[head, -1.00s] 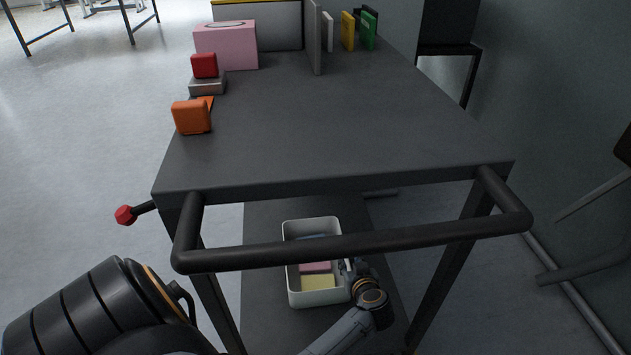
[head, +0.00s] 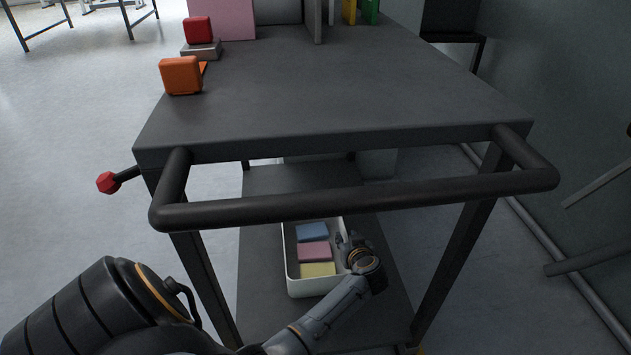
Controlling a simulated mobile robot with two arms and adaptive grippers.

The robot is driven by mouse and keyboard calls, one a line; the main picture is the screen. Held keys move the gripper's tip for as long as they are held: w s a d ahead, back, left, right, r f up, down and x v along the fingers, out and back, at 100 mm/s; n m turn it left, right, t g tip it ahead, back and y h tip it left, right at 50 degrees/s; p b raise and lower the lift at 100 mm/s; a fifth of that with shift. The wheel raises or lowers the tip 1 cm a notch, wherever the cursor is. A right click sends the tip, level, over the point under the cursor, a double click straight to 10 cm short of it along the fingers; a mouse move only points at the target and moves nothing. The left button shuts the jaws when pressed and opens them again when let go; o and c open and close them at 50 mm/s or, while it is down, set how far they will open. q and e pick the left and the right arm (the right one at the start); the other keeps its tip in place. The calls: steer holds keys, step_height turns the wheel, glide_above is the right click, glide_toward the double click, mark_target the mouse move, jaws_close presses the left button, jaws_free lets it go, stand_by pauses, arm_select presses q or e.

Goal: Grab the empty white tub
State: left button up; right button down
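A white tub (head: 307,290) stands on the lower shelf of the dark cart. It is not empty: a blue block (head: 311,232), a pink block (head: 315,252) and a yellow block (head: 318,270) lie in it. The cart's handle bar hides the tub's far end. My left gripper (head: 346,243) is at the tub's right wall, near the rim. Its fingers are small and dark here, so I cannot tell whether they are open, shut or touching the wall. My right gripper is not in view. No empty white tub is visible.
The cart's handle bar (head: 360,200) crosses above the tub. The cart's top (head: 330,95) holds an orange block (head: 181,75), a red block (head: 198,30) on a grey one, and a pink box (head: 222,18). The top's middle and front are clear. A red knob (head: 107,183) sticks out left.

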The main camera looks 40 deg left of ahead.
arm_select(q)
jaws_close()
steer(key=shift+r, duration=0.2)
stand_by(0.3)
